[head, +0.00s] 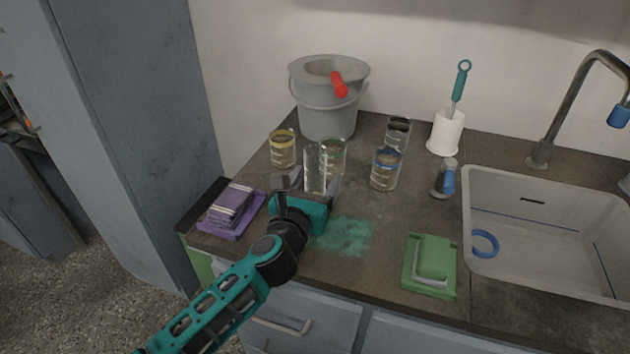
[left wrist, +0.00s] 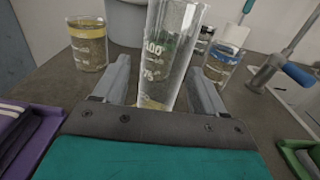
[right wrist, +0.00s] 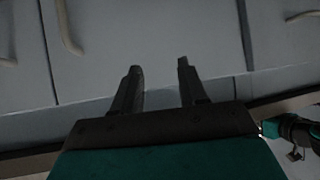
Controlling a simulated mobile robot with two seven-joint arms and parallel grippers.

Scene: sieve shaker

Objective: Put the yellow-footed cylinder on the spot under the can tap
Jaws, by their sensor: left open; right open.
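A tall clear graduated cylinder (head: 315,166) stands upright on the counter. In the left wrist view the cylinder (left wrist: 168,55) shows white marks and a yellowish foot (left wrist: 152,104), partly hidden by my gripper. My left gripper (head: 311,188) is open, with its fingers on either side of the cylinder; I cannot tell whether they touch it. My right gripper (right wrist: 159,66) is open and empty, facing grey cabinet fronts. A grey bucket-like can (head: 328,108) stands behind the cylinder, with a red part (head: 339,84) at its upper front. A marked spot under it cannot be made out.
Beakers with a yellow band (head: 282,150), a green band (head: 334,156) and a blue band (head: 386,170) stand close around the cylinder. Teal powder (head: 345,237) covers the front counter. A sink (head: 545,200) is at right.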

